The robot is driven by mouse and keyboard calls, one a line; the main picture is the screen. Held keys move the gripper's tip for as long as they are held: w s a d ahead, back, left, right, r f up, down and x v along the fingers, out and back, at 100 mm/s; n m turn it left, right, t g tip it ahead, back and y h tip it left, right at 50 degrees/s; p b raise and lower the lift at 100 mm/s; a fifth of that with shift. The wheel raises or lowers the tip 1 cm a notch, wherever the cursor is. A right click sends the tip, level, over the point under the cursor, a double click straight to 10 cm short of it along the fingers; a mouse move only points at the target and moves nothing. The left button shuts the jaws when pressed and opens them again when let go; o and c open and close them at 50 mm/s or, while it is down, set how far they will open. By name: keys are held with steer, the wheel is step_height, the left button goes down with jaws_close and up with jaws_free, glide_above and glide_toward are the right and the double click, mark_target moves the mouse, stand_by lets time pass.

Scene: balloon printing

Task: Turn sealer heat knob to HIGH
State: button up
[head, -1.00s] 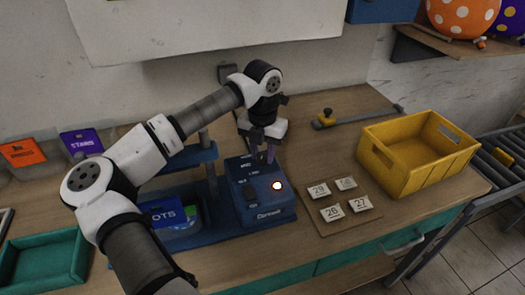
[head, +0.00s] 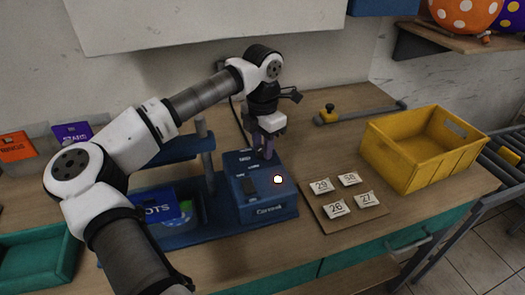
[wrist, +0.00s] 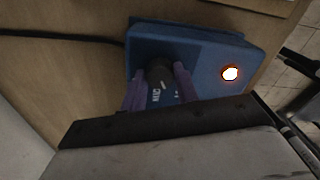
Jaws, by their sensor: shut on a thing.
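The sealer (head: 284,196) is a blue box on the table with a glowing light on top. Its dark heat knob (wrist: 160,74) shows in the wrist view, between my purple fingers. My gripper (head: 266,155) points down onto the back part of the sealer's top and is shut on the knob. In the head view the fingers hide the knob. The sealer (wrist: 200,48) fills the middle of the wrist view, with small white lettering beside the knob. The knob's setting is too small to read.
A yellow crate (head: 393,167) stands to the right. A board (head: 325,223) with several numbered tags lies right of the sealer. A teal tray (head: 40,262) is at left. A dark cable (wrist: 60,36) runs to the sealer.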

steer(key=m+b, duration=0.1)
steer(key=m, duration=0.3)
steer(key=shift+m+b, duration=0.3)
steer(key=shift+b, duration=0.05)
steer(key=m+b, duration=0.1)
steer(key=m, duration=0.3)
steer(key=shift+m, duration=0.3)
steer(key=m, duration=0.4)
steer(key=shift+m, duration=2.5)
steer(key=o, duration=1)
steer(key=shift+c, duration=0.2)
step_height(320, 180, up, 14)
steer(key=b, duration=0.1)
